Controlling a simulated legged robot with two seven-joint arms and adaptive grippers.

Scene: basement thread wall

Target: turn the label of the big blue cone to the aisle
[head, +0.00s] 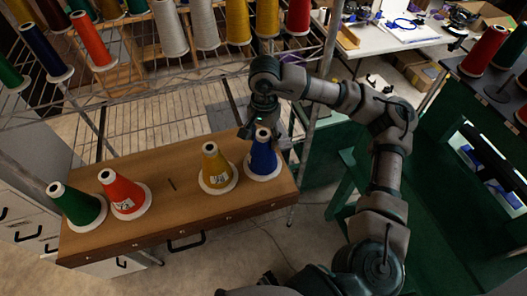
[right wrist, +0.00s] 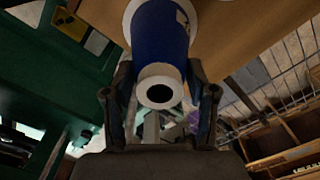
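The big blue cone (head: 263,158) stands upright on its white base at the right end of the wooden table. No label shows on its side in the head view. In the right wrist view the blue cone (right wrist: 160,38) points its white, hollow tip at the camera, and a pale label patch shows at its right edge. My right gripper (head: 264,133) is at the cone's upper part. In the right wrist view its two fingers stand on either side of the tip, open, with gaps showing. My left gripper is not in view.
A yellow cone (head: 216,168) stands close left of the blue one. A red cone (head: 122,190) and a green cone (head: 76,204) stand at the left end of the wooden table (head: 190,222). A wire rack (head: 120,92) with several cones rises behind. A green frame (head: 345,190) is at right.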

